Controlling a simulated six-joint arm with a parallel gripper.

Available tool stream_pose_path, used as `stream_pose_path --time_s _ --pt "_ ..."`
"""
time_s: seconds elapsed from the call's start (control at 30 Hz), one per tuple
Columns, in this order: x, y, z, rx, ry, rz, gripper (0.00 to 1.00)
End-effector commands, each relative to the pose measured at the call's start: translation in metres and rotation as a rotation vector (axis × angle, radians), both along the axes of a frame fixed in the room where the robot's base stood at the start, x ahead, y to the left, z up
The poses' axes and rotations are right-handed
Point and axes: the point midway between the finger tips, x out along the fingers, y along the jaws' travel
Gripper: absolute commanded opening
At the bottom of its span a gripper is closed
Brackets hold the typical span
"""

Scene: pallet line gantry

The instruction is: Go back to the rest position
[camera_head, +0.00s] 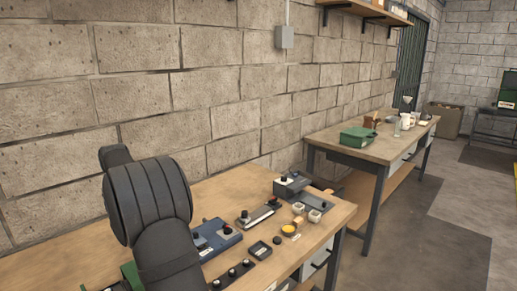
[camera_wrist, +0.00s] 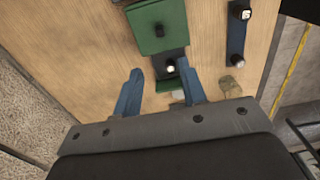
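In the wrist view my gripper (camera_wrist: 160,75) has its two blue fingers spread apart, with nothing held between them. It hangs over a wooden workbench (camera_wrist: 95,60). Beyond the fingertips lie a green box (camera_wrist: 158,24) and a small dark device with a white knob (camera_wrist: 170,69). A blue-black strip with a white-topped knob (camera_wrist: 237,40) lies to the right. In the head view my dark arm covers the left part of the workbench (camera_head: 240,185), and my gripper cannot be made out there.
On the bench stand blue control boxes (camera_head: 215,238), a black strip with several knobs (camera_head: 233,273), a yellow button (camera_head: 289,230) and small white-topped pieces (camera_head: 314,215). A block wall (camera_head: 230,80) runs behind. A second table (camera_head: 375,148) with a green box (camera_head: 357,137) stands farther back.

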Motion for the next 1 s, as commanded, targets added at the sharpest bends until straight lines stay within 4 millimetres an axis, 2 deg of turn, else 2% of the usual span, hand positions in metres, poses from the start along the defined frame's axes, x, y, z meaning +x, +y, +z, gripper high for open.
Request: stream_pose_path --time_s 0.03,0.13,0.2,1.0 --pt "0.001 0.0 0.012 0.002 -0.004 0.0 0.38" --pt "0.0 0.0 0.03 0.002 -0.002 0.0 0.38" --pt "-0.001 -0.001 0.007 -0.004 0.005 0.0 0.38" --pt "-0.002 0.0 -0.153 -0.002 0.004 0.0 0.38"
